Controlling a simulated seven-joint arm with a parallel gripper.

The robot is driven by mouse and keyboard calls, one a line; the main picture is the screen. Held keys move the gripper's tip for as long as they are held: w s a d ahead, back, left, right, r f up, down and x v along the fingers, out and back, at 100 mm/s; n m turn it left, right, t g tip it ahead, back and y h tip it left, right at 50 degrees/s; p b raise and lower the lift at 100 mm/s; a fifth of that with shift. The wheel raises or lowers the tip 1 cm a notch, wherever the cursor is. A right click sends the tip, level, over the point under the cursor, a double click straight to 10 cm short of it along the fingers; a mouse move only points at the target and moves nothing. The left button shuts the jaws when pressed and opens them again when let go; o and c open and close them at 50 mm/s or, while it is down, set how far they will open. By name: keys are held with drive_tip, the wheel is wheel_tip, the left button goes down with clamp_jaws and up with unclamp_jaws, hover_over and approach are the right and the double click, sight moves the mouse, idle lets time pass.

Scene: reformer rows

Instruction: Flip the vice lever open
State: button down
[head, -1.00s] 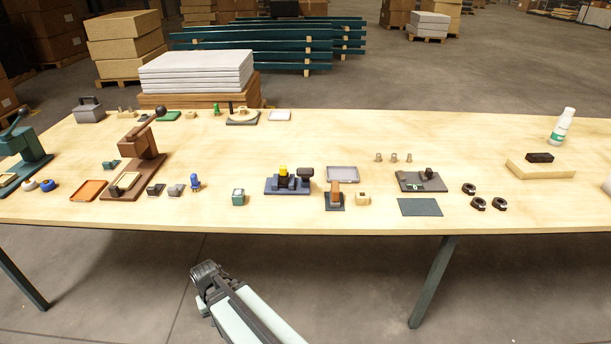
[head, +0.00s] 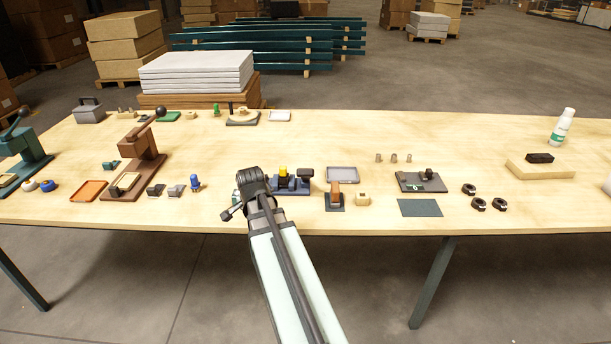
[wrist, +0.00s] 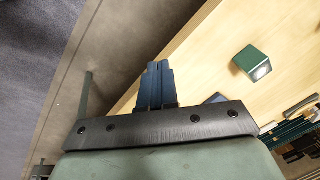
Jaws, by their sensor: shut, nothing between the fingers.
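The likely vice is a blue-based fixture (head: 297,186) with a yellow-topped black part and a dark block, left of the table's middle. I cannot make out which part is its lever. Part of its left end is hidden behind my arm in the head view. My gripper (head: 229,213) is above the table's front edge, left of the fixture, apart from it. In the wrist view its fingers (wrist: 156,85) are closed together and empty. A small blue patch (wrist: 215,99) beside the mount may be the fixture's edge.
A green block (wrist: 253,62) lies close to my gripper, mostly hidden in the head view. Right of the fixture stand an orange-brown piece (head: 336,192) on a dark base, a grey tray (head: 342,174) and a tan block (head: 362,199). A blue peg (head: 195,183) stands left.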

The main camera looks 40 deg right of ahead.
sight(306, 175)
drive_tip(key=s+d+r+m+h, duration=0.1)
drive_tip(key=s+d+r+m, duration=0.2)
drive_tip(key=d+r+m, duration=0.2)
drive_tip(key=s+d+r+m+h, duration=0.1)
drive_tip(key=s+d+r+m, duration=0.2)
drive_tip(key=d+r, duration=0.7)
drive_tip(key=shift+r+m+t, duration=0.15)
drive_tip(key=shift+m+t, duration=0.25)
drive_tip(key=shift+m, duration=0.8)
drive_tip(key=shift+s+d, duration=0.1)
drive_tip(key=w+d+f, duration=0.6)
drive_tip(key=f, duration=0.2)
drive_tip(key=shift+w+d+r, duration=0.2)
drive_tip(key=shift+r, duration=0.05)
